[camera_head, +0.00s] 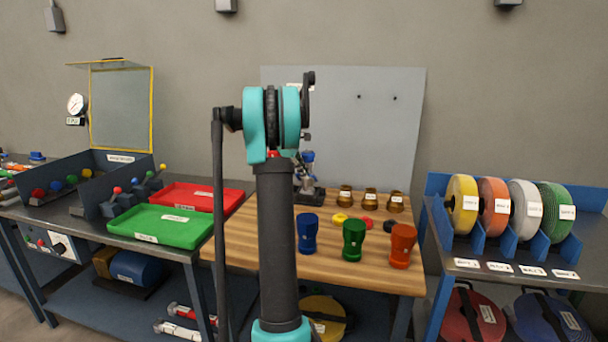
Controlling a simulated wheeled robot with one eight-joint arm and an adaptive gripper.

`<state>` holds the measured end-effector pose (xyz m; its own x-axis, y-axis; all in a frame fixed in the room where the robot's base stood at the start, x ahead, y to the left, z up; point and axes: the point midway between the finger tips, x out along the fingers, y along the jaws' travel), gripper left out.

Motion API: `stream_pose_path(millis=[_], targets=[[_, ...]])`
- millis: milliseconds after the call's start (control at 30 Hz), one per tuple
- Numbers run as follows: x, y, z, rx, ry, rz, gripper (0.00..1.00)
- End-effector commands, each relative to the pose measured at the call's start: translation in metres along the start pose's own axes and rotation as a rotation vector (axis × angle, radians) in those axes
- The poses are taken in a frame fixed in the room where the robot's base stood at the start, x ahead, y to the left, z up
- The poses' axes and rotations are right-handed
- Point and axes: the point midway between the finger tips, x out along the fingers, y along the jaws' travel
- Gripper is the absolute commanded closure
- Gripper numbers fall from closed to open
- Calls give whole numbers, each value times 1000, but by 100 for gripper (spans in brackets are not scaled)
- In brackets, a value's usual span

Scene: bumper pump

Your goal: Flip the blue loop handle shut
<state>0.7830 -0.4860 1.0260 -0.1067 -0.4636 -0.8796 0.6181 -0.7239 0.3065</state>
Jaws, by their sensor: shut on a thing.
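A small device on a dark base (312,195) stands at the back of the wooden-topped table, just right of my upright arm link. A small blue part (308,157) shows at its upper end, with grey metal below it. It may be the blue loop handle, but it is too small to tell its shape or whether it is open or shut. A red spot (273,153) shows beside my arm's elbow. My arm covers the device's left side. I cannot make out my gripper; it seems to be hidden behind my arm.
Blue (307,233), green (353,239) and orange (402,245) cups stand at the wooden table's front, with several brass fittings (370,200) behind. Red (190,196) and green (160,226) trays lie left. A rack of coloured reels (496,208) stands right. A grey panel (365,130) rises behind.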

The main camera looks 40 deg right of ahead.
Motion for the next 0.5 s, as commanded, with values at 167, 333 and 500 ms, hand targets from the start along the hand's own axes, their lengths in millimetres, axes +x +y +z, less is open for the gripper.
stream_pose_path(millis=[167,333,500], targets=[[0,0,0,1,-1,1,100],[0,0,0,1,-1,1,78],[0,0,0,1,-1,1,69]])
